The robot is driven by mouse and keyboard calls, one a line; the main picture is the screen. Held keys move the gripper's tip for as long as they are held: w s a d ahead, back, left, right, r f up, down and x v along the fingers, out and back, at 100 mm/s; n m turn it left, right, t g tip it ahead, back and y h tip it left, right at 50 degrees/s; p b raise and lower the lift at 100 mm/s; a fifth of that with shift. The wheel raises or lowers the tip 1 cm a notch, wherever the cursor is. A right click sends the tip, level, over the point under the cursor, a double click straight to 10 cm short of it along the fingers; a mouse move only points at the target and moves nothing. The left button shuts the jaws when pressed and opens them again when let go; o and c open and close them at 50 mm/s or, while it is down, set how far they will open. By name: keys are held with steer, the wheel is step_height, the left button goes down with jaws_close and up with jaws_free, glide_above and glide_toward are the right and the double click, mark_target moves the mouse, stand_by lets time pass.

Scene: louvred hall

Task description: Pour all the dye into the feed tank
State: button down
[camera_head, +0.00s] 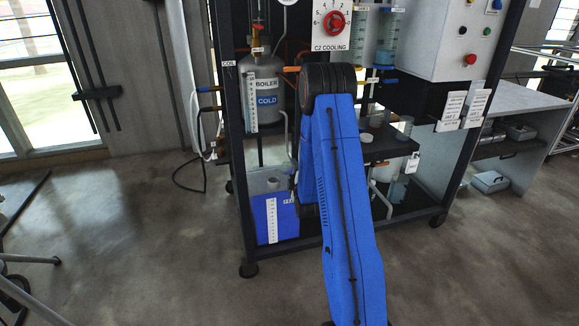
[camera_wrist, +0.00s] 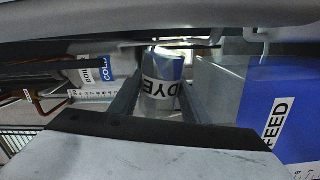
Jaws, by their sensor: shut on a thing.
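The feed tank (camera_head: 264,222) stands low at the left of the rack, holding blue liquid, with a white scale and a FEED label. In the wrist view the feed tank (camera_wrist: 270,92) fills the right side, close to my gripper. My gripper (camera_wrist: 161,90) is shut on the dye container (camera_wrist: 152,104), which is clear with blue inside and a DYE label. Whether dye is flowing out cannot be told. My arm hides the gripper and container in the head view.
The boiler (camera_head: 262,78) sits on the rack above the tank and also shows in the wrist view (camera_wrist: 88,74). A dark shelf (camera_head: 376,150) with small vessels lies right of my arm. Rack posts and pipes crowd the sides. The floor (camera_head: 130,240) at left is mostly clear.

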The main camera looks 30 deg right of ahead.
stand_by(0.3)
steer(key=m, duration=0.4)
steer(key=a+r+m, duration=0.1)
steer(key=m, duration=0.1)
steer(key=shift+w+m, duration=0.25)
steer(key=shift+m, duration=0.15)
steer(key=shift+f, duration=0.1)
steer(key=d+m, duration=0.1)
steer(key=s+d+r+m, duration=0.1)
steer(key=d+r+m, duration=0.1)
steer(key=shift+s+d+r+m, duration=0.25)
steer(key=shift+d+m, duration=0.05)
steer(key=shift+d, duration=0.1)
steer(key=shift+s+d+r+m, duration=0.15)
steer(key=shift+d+r+m, duration=0.15)
steer(key=shift+d+m, duration=0.1)
steer(key=shift+d, duration=0.1)
